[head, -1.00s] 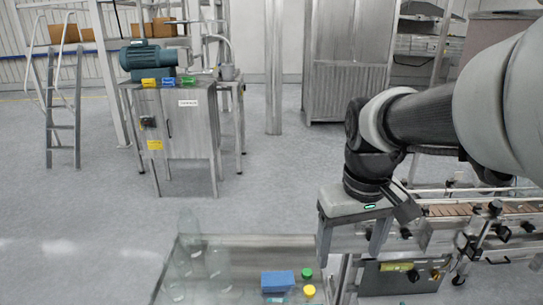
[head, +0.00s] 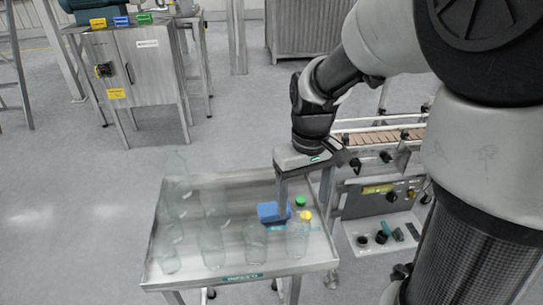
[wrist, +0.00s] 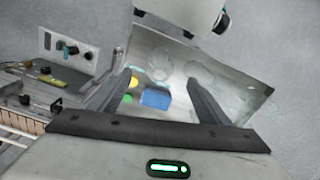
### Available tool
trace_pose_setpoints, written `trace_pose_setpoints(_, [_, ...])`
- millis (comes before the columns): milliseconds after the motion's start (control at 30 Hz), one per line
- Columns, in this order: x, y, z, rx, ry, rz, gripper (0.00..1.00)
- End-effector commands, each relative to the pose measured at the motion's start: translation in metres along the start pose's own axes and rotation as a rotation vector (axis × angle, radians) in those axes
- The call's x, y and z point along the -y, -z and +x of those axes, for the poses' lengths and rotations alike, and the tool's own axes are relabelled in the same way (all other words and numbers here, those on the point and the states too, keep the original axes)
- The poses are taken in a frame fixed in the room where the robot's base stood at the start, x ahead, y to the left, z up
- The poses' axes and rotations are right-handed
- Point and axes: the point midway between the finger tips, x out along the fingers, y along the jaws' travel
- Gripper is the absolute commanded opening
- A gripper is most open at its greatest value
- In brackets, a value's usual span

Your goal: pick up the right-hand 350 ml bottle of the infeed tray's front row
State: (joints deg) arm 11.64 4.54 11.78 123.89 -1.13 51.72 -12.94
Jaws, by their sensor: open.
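The infeed tray (head: 243,277) is a metal table with clear, faint bottles on it. In its front row I see a clear bottle at the right (head: 297,242), a short one beside it (head: 255,243) and others further left (head: 211,245). I cannot read their sizes. My gripper (head: 305,207) is open and empty, its fingers pointing down over the tray's right part, behind the front row. In the wrist view the gripper (wrist: 160,90) has a blue block (wrist: 155,98) between its fingers in the picture, apart from them; two faint round bottle shapes (wrist: 158,62) lie beyond.
The blue block (head: 268,212), a green cap (head: 300,201) and a yellow cap (head: 306,215) are at the tray's right. A conveyor (head: 380,137) and a control panel (head: 378,195) stand right of the tray. A steel cabinet (head: 140,75) stands behind, with free floor between.

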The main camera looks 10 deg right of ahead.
Motion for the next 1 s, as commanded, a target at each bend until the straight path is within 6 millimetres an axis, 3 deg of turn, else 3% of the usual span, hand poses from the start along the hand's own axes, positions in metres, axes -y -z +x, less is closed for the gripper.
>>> trace_pose_setpoints(133, [0.0, 0.0, 0.029, 0.003, 0.0, 0.0, 0.71])
trace_pose_setpoints(433, [0.0, 0.002, 0.053, 0.002, 0.001, 0.0, 0.71])
trace_pose_setpoints(700, [0.0, 0.007, 0.091, 0.002, 0.0, 0.0, 0.71])
trace_pose_setpoints(1000, [0.0, 0.007, 0.096, -0.001, -0.001, 0.0, 0.71])
